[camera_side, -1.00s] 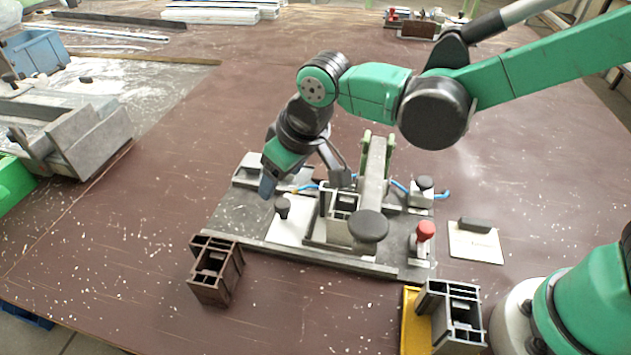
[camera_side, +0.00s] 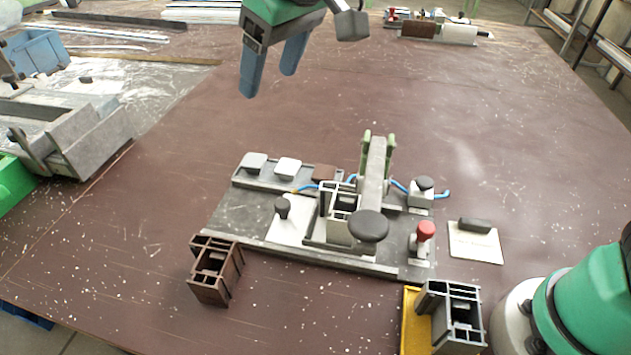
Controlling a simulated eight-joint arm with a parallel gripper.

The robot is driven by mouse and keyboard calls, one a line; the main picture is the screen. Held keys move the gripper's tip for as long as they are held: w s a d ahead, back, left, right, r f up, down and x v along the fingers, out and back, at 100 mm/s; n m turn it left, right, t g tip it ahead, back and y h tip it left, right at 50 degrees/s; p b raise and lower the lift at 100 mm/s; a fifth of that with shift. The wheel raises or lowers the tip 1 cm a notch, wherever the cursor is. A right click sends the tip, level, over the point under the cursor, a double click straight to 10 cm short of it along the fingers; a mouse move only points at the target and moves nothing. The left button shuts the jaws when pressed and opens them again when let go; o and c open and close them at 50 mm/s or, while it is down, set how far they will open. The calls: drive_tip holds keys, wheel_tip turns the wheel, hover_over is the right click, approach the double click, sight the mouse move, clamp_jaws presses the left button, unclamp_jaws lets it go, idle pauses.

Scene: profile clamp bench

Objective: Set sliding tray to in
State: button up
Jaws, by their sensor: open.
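My gripper (camera_side: 272,68) hangs high at the top of the view, its two blue-grey fingers apart and empty, well clear of the fixture. The clamp fixture (camera_side: 237,221) is a dark grey base plate on the brown table. A pale flat plate with a black knob, which looks like the sliding tray (camera_side: 291,232), lies on it, left of a grey profile piece (camera_side: 338,230). The profile stands upright under a clamp arm (camera_side: 375,168) with a black round pad (camera_side: 369,226). The tray's right end is hidden by the profile and its holder.
A red knob (camera_side: 426,230) and a black knob (camera_side: 424,184) stand at the fixture's right. A brown profile (camera_side: 216,271) stands in front left, a grey profile (camera_side: 453,313) by a yellow plate (camera_side: 410,325) front right. A white card (camera_side: 476,243) lies right.

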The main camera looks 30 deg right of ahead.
drive_tip(key=g, duration=0.2)
hover_over(283, 202)
wheel_tip(283, 202, down, 7)
wheel_tip(283, 202, down, 13)
drive_tip(key=shift+f+m+g+h, duration=0.1)
drive_tip(key=shift+m+g+h, duration=0.3)
drive_tip(key=shift+g+h, duration=0.55)
drive_tip(key=shift+g+y, duration=0.25)
clamp_jaws()
idle(0.4)
